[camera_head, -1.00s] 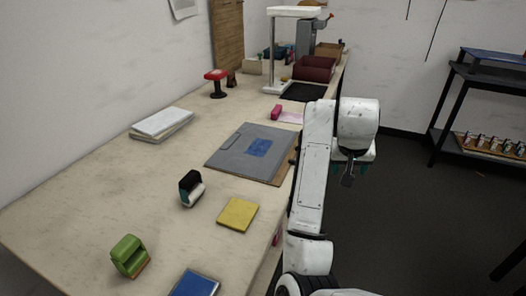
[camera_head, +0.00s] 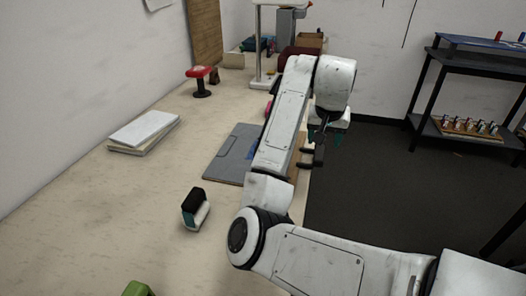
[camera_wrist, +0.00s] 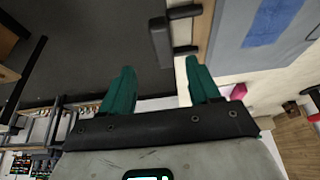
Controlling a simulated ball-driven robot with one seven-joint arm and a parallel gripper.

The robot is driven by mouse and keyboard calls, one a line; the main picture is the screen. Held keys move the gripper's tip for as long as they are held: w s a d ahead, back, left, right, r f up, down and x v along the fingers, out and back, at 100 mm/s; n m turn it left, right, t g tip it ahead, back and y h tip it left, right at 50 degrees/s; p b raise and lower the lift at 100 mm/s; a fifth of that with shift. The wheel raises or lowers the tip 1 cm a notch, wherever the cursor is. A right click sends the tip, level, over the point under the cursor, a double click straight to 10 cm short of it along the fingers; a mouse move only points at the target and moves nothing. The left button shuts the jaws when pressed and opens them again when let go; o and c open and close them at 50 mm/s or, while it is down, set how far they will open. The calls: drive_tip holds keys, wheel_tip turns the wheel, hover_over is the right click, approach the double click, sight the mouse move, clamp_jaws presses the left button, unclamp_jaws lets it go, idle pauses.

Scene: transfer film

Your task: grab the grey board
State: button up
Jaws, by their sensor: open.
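The grey board (camera_head: 232,155) lies flat on the pale table, with a brown layer along its right side and a blue patch on top. My arm covers much of it in the head view. In the wrist view the grey board (camera_wrist: 231,28) is at the upper right, with its blue patch and brown edge. A black handle-like bar (camera_wrist: 160,42) sticks out at that edge. My gripper (camera_head: 325,142) is beside the table's right edge, close to the bar. In the wrist view my gripper (camera_wrist: 159,78) has its green fingers apart with nothing between them.
A black and white roller-like item (camera_head: 195,209), white books (camera_head: 144,132) and a red-topped stand (camera_head: 201,81) are on the table. A green item (camera_head: 138,289) is at the front. A dark shelf (camera_head: 465,90) stands right, beyond clear floor.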

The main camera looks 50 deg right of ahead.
sight(319, 151)
drive_tip(key=x, duration=0.9)
drive_tip(key=shift+w+d+r, duration=0.15)
drive_tip(key=shift+w+r, duration=0.05)
drive_tip(key=shift+w, duration=0.2)
drive_tip(key=shift+r, duration=0.1)
clamp_jaws()
